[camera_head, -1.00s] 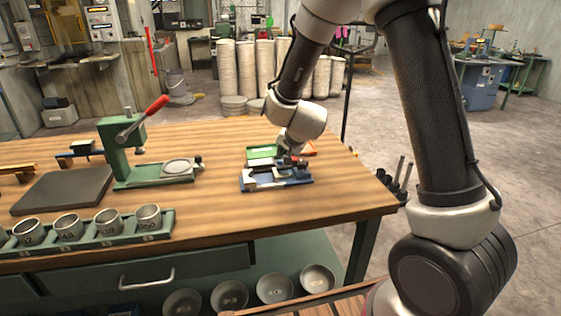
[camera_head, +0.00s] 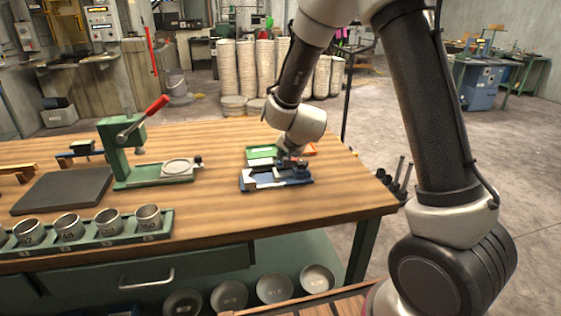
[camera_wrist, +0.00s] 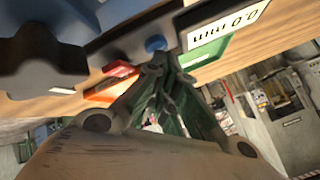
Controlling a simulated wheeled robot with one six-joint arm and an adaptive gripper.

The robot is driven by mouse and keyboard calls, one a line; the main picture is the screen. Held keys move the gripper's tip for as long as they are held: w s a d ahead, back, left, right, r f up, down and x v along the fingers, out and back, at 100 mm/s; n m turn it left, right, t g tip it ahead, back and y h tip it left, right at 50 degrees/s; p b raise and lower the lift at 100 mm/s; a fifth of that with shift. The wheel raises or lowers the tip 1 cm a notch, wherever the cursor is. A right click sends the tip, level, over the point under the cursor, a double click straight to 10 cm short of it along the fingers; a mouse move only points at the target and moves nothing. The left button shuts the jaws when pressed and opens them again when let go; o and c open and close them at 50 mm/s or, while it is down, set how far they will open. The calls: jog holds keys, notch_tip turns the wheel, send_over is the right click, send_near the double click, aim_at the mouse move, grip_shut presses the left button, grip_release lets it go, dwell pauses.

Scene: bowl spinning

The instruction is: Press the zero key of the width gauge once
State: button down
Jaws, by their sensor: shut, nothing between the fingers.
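The width gauge (camera_head: 262,181) lies on a blue base on the bench, right of centre in the head view. A round blue key (camera_wrist: 155,43) sits on the bar beside the display. My gripper (camera_wrist: 157,64) is shut and empty, its fingertips right by the blue key. I cannot tell whether they touch it. In the head view, my gripper (camera_head: 289,152) is small and partly lost against the gauge.
A green tray (camera_head: 260,152) and an orange tray (camera_head: 309,150) lie behind the gauge. A green press (camera_head: 115,150) with a red lever stands left. A rack (camera_head: 170,222) of metal cups is at the front left. Bare wooden bench (camera_head: 225,215) lies around the gauge.

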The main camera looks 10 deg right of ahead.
dwell(0.3)
jog(key=shift+r, duration=0.85)
jog(key=shift+s+r, duration=0.1)
jog(key=shift+r, duration=0.2)
jog(key=s+d+r+n+g+y, duration=0.1)
jog(key=s+d+r+n, duration=0.2)
jog(key=s+r, duration=0.4)
jog(key=s+d+r+n+g+y, duration=0.1)
jog(key=s+d+r+n, duration=0.15)
jog(key=s+r, duration=0.45)
jog(key=s+d+r+n+g+h, duration=0.1)
jog(key=s+d, duration=0.4)
jog(key=s, duration=0.6)
jog(key=s+d+r+n+g+h, duration=0.1)
jog(key=s+d, duration=0.4)
jog(key=s, duration=0.5)
jog(key=shift+s+d+r+g+h, duration=0.15)
jog(key=shift+s+d+g+h, duration=0.2)
jog(key=shift+g+h, duration=0.05)
